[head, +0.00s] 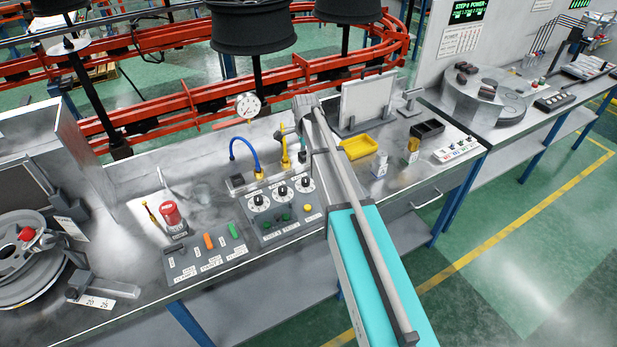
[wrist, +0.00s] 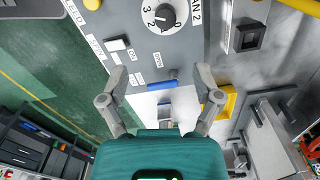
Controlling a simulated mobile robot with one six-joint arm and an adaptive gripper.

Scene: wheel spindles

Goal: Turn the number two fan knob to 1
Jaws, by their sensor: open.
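The number two fan knob (wrist: 165,14) is a dark round knob on a white dial, beside the label "FAN 2" at the top of the wrist view. Digits ring the dial; its exact setting is hard to read. In the head view, it appears to be the rightmost of three knobs (head: 305,184) on the grey panel (head: 270,237). My gripper (wrist: 161,70) is open and empty in the wrist view, its fingers spread wide. The knob lies beyond the fingertips, apart from them. In the head view, my gripper's fingers cannot be made out clearly.
A white switch (wrist: 118,45) and a blue part (wrist: 161,85) sit near the knob. A blue hose (head: 243,148) and yellow post (head: 285,155) rise behind the panel. A red button (head: 171,214) stands left; a yellow tray (head: 357,147) lies right.

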